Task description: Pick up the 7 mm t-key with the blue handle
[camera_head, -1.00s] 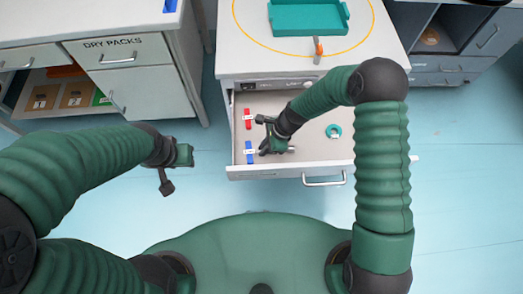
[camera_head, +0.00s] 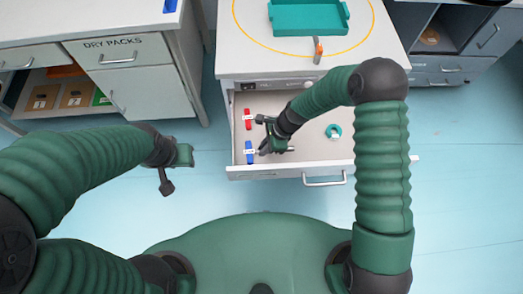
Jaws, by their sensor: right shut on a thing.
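The blue-handled t-key (camera_head: 249,158) lies at the front left of the open drawer (camera_head: 310,160), with a pale label across its handle. A red-handled t-key (camera_head: 248,113) lies behind it in the same drawer. My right gripper (camera_head: 263,150) is low in the drawer, right beside the blue handle, and is shut on the blue-handled t-key. The gripper and wrist hide most of the key's shaft. The key does not look clearly lifted from the drawer floor. My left gripper (camera_head: 172,178) hangs over the floor left of the drawer, away from both keys; its jaw opening is unclear.
A teal ring (camera_head: 333,132) lies to the right in the drawer. A teal tray (camera_head: 308,17) and an orange-handled tool (camera_head: 318,48) are on the counter above. A cabinet labelled DRY PACKS (camera_head: 120,75) stands left. The floor right of the drawer is free.

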